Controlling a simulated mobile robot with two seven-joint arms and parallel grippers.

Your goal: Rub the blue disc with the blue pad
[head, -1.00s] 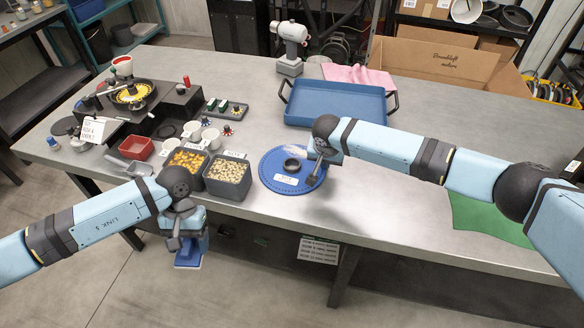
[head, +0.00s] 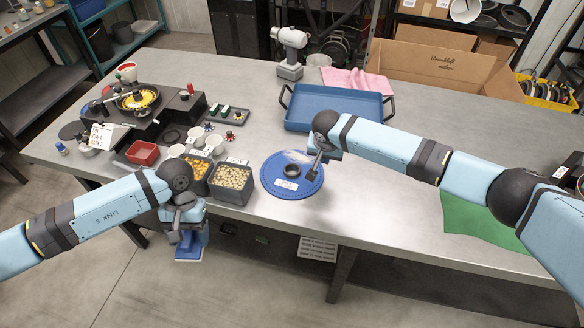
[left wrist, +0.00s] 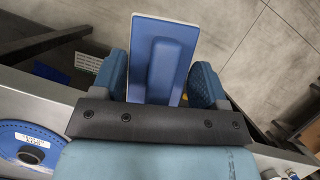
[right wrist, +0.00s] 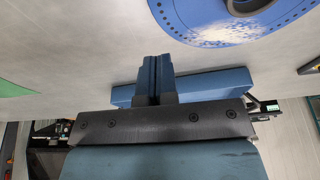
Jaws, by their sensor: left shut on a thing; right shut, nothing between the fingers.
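The blue disc (head: 279,186) lies flat near the table's front edge, with a black ring (head: 291,170) at its middle and a white label. A pale, powdery patch marks its far side; this patch also shows on the disc in the right wrist view (right wrist: 215,30). My left gripper (head: 188,236) is shut on the blue pad (head: 191,252), off the table's front edge. The pad, blue with a pale underside, sits between the fingers in the left wrist view (left wrist: 163,65). My right gripper (head: 313,172) is shut and empty, at the disc's right edge.
A blue tray (head: 333,127) stands behind the disc. Bins of pale seeds (head: 231,183) and yellow pieces (head: 198,172) stand left of it. A black seed meter (head: 150,120) is at the far left. A green mat (head: 480,222) lies right; table between is clear.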

